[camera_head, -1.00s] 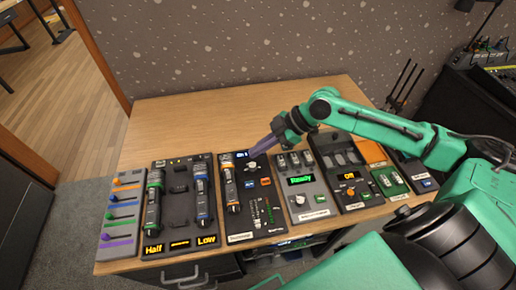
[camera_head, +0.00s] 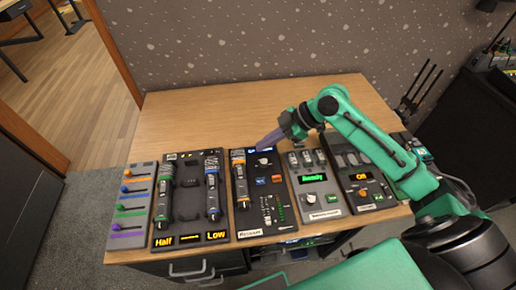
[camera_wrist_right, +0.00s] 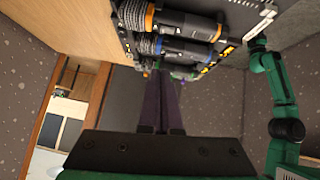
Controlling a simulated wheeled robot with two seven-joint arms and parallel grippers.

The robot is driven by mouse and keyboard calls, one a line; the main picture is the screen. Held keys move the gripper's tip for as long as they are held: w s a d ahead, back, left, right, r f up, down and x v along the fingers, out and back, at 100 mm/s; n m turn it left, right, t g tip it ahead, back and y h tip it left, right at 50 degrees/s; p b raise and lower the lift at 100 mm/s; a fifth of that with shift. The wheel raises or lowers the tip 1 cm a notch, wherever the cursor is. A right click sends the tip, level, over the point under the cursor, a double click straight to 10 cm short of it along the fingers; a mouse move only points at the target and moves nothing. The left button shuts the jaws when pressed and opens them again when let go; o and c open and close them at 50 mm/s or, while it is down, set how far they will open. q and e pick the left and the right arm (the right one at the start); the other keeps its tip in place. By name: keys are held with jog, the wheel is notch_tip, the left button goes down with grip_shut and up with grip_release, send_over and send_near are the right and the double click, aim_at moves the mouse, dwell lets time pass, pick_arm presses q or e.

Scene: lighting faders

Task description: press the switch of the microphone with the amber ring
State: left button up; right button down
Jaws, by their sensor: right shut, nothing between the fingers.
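The microphone with the amber ring (camera_head: 240,182) lies lengthwise in a cradle on the left side of a dark panel (camera_head: 259,220), its orange band near the far end. In the right wrist view it is the nearest microphone (camera_wrist_right: 185,22), at the top. Its switch is too small to make out. My right gripper (camera_head: 262,143) is shut and empty, with purple fingers over the far edge of that panel, just right of the microphone's far end. In the right wrist view its fingers (camera_wrist_right: 160,100) lie side by side. I cannot tell whether they touch anything. My left gripper is not in view.
A green-ring microphone (camera_head: 165,190) and a blue-ring microphone (camera_head: 213,185) lie on the panel to the left. A grey fader panel (camera_head: 129,207) stands farther left. A panel with a green display (camera_head: 314,190) is on the right. The back of the wooden table (camera_head: 200,115) is clear.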

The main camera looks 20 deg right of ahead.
jog(key=p, duration=0.2)
send_over(245, 170)
notch_tip(245, 170, down, 5)
notch_tip(245, 170, down, 4)
jog(key=shift+d+f, duration=0.1)
jog(key=shift+f, duration=0.3)
